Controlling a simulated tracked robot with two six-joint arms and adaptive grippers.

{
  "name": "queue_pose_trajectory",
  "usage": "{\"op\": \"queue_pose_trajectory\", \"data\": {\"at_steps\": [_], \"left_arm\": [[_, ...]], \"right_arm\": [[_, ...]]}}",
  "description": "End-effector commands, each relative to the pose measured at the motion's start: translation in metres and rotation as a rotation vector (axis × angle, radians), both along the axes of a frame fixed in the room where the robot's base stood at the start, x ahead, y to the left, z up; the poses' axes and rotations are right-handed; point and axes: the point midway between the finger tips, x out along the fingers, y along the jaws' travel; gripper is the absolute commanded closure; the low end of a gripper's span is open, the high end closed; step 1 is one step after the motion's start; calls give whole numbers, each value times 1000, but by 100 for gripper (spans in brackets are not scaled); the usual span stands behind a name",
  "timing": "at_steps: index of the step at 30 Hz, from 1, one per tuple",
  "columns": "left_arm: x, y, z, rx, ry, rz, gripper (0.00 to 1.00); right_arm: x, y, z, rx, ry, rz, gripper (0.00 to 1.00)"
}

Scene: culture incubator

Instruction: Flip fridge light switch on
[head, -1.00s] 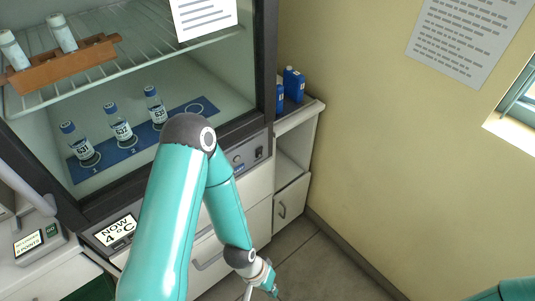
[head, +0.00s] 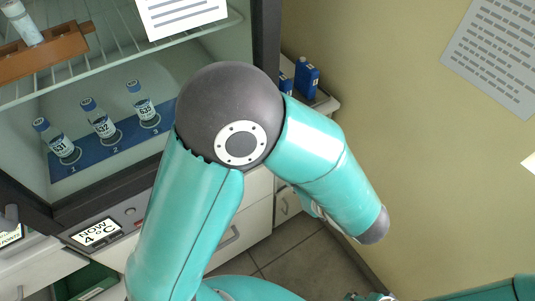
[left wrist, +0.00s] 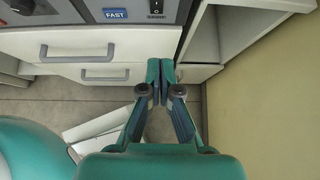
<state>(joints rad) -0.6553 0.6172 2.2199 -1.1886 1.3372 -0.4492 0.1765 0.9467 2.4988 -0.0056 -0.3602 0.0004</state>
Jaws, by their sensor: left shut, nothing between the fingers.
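The fridge light switch (left wrist: 156,8), a small black rocker, sits on the grey control panel (left wrist: 182,14) at the top of the left wrist view, right of a blue FAST label. I cannot tell which way it is set. My left gripper (left wrist: 160,68) is shut and empty, below and apart from the switch in that view, over the drawer fronts. In the head view the fridge (head: 262,50) stands at left, and my left arm hides the switch. The left gripper does not show clearly there. My right gripper (head: 368,297) is barely visible at the bottom edge.
Several vials stand in the fridge, on a blue mat (head: 88,165) and in a brown rack (head: 30,62). A display (head: 97,232) reads NOW 4°C. A white shelf unit with blue bottles (head: 307,78) stands beside the yellow wall (head: 420,140).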

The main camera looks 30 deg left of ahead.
Motion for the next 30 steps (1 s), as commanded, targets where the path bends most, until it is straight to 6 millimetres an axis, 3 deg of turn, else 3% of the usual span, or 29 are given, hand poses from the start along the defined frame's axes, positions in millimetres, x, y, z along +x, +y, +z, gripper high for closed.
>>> {"op": "queue_pose_trajectory", "data": {"at_steps": [14, 29, 30], "left_arm": [[-3, 20, -8, 0, 5, 38, 100], [24, 89, -65, -1, 9, 42, 100], [27, 95, -59, -3, 4, 44, 100]], "right_arm": [[0, 0, 1, 0, 0, 0, 60], [0, 0, 8, 0, 0, 0, 60], [0, 0, 13, 0, 0, 0, 60]]}}
